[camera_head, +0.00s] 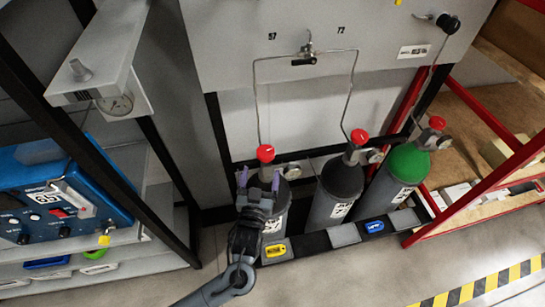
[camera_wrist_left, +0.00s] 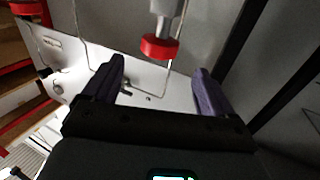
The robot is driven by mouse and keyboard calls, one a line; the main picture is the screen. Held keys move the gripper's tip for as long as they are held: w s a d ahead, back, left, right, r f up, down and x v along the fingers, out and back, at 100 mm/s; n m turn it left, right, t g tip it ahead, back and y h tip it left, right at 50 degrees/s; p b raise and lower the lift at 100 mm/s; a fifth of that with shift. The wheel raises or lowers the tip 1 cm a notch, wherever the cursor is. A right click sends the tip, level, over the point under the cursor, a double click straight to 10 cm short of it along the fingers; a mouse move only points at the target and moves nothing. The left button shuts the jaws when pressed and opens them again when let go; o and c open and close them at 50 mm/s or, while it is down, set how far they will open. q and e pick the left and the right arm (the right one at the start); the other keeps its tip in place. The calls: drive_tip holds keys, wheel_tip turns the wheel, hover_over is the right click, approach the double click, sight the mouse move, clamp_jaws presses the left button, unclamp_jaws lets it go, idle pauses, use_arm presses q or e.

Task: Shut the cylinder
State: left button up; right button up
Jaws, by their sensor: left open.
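Three gas cylinders stand side by side in a rack. The left grey cylinder (camera_head: 272,218) has a red valve knob (camera_head: 265,153) on top, and this knob also shows in the left wrist view (camera_wrist_left: 160,48). The middle grey cylinder (camera_head: 338,190) and the green-shouldered right cylinder (camera_head: 404,166) carry red knobs too. My left gripper (camera_head: 259,178) is open and empty in front of the left cylinder, partly covering it. In the left wrist view its fingers (camera_wrist_left: 157,80) are spread, with the knob beyond the tips, roughly centred between them. My right gripper is not in view.
Thin pipes (camera_head: 257,100) rise from the left and middle cylinders to a grey panel (camera_head: 225,50). Gauges sit beside the valves. A shelf with a blue device (camera_head: 60,205) stands at left, and a red-framed shelf (camera_head: 470,185) at right. The floor in front is clear.

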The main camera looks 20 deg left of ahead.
sight(267, 145)
use_arm(q)
drive_tip(key=shift+w+a, duration=0.1)
drive_tip(key=shift+w, duration=0.5)
drive_tip(key=w, duration=0.3)
drive_tip(key=w+a+b, duration=0.1)
drive_tip(key=w, duration=0.5)
drive_tip(key=shift+w+a+b, duration=0.3)
drive_tip(key=shift+w, duration=0.05)
drive_tip(key=c, duration=1)
drive_tip(key=shift+o, duration=0.2)
